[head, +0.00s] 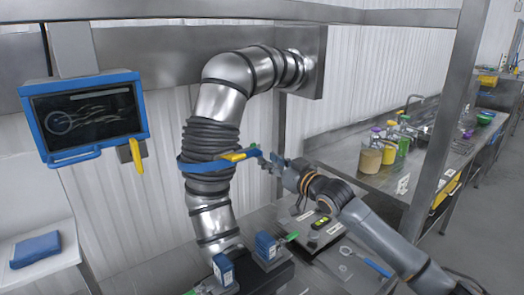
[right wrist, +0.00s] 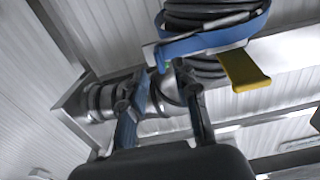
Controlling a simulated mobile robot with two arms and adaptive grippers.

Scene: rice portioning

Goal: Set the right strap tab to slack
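A blue strap (head: 205,164) wraps around the black ribbed bellows (head: 210,140) of a metal duct. Its yellow tab (head: 234,157) sticks out at the strap's front right. In the right wrist view the strap (right wrist: 205,42) crosses the top, with the yellow tab (right wrist: 243,70) hanging to the right of my fingers. My right gripper (head: 271,162) is just right of the strap's end. In the right wrist view its two fingers (right wrist: 164,80) stand apart below the strap's end; I cannot tell whether they touch it. My left gripper is not in view.
A blue-framed screen (head: 88,116) hangs at the left, with a yellow handle (head: 137,166) beside it. Blue boxes (head: 266,246) stand on the bench below the duct. A side counter (head: 350,152) at right holds several containers. A steel post (head: 448,115) stands right of my arm.

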